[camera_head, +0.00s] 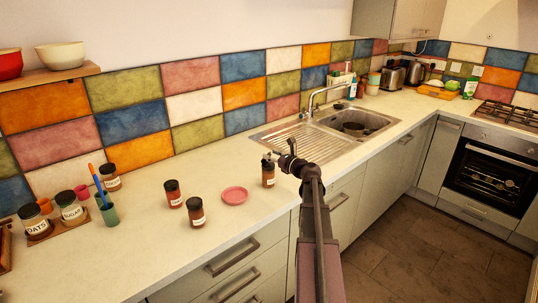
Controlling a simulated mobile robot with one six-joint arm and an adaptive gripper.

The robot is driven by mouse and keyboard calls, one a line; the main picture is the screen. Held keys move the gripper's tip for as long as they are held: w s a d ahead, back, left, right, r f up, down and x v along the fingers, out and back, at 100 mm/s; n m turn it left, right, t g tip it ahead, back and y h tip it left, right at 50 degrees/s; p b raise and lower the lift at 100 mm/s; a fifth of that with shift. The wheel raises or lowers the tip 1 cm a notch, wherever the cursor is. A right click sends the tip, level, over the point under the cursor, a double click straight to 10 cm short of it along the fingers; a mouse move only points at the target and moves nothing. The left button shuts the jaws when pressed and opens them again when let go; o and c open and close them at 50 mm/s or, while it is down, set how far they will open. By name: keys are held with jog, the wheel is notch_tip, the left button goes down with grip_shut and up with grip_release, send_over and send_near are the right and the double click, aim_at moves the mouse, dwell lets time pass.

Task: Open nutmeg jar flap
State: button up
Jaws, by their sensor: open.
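Several small spice jars with dark lids and pale labels stand upright on the worktop. One brown jar (268,178) stands right below my gripper (269,158), near the counter's front edge. My gripper is small in view and open at this jar's top; I cannot tell whether it touches the lid. The lid's flap is too small to make out. A reddish jar (173,195) and a darker jar (196,213) stand to the left, and another jar (110,178) is by the wall. The labels are too small to read, so I cannot tell which is nutmeg.
A pink saucer (235,195) lies left of the jar under my gripper. A green cup (108,214) with a blue stick and labelled canisters (70,209) are at the left. A sink (352,127) with a tap is behind my arm. The front-left worktop is clear.

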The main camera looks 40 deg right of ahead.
jog(key=shift+w+a, duration=0.1)
jog(key=shift+w, duration=0.65)
grip_shut()
jog(key=shift+w+a+r+g+p, duration=0.1)
jog(key=shift+w+r+g+p, duration=0.2)
jog(key=shift+g+p, duration=1)
dwell(4.2)
grip_release()
jog(key=shift+f+t+p, duration=0.1)
jog(key=shift+t+p, duration=0.25)
jog(key=shift+t, duration=0.05)
jog(key=shift+s+f+t+b, duration=0.15)
jog(key=shift+f+t+b, duration=0.2)
jog(key=shift+b, duration=0.5)
